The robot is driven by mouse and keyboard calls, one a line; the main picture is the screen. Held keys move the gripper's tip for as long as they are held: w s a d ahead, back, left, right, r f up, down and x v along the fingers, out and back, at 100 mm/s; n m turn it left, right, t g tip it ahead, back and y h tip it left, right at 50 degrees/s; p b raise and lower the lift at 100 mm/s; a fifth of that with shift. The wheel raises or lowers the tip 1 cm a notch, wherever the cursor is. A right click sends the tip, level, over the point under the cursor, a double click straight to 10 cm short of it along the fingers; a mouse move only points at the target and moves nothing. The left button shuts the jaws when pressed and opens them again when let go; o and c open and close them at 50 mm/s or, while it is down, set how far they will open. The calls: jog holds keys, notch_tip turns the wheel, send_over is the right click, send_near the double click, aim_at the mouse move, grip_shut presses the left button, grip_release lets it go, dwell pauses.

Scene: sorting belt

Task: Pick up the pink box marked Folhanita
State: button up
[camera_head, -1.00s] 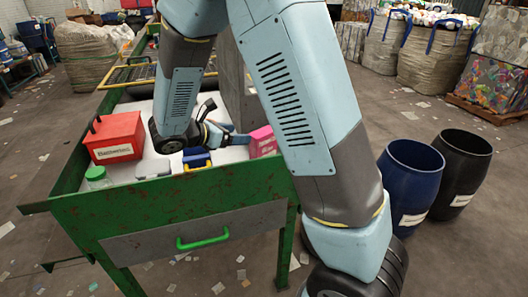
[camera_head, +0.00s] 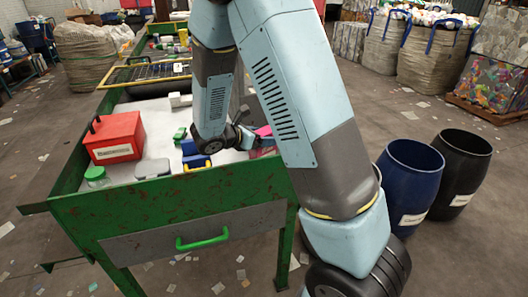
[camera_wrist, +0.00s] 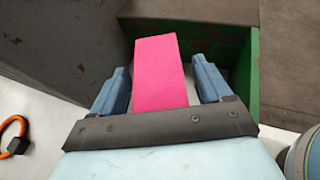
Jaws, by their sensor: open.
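The pink box (camera_wrist: 160,75) shows in the wrist view between the two blue fingers of my gripper (camera_wrist: 161,85). The fingers are apart, with a narrow gap visible on each side of the box. In the head view only a small part of the pink box (camera_head: 264,131) shows, at the right end of the white belt surface, mostly behind my arm. My gripper (camera_head: 258,143) is at the box there, partly hidden. I cannot read the box's marking in either view.
A red labelled box (camera_head: 115,139), a green-lidded jar (camera_head: 96,177) and a grey case (camera_head: 153,168) lie on the left of the belt. The green frame (camera_head: 170,205) edges it. Blue (camera_head: 408,185) and black (camera_head: 460,175) barrels stand on the floor at right.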

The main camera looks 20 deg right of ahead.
jog(key=shift+d, duration=0.15)
jog(key=c, duration=1.3)
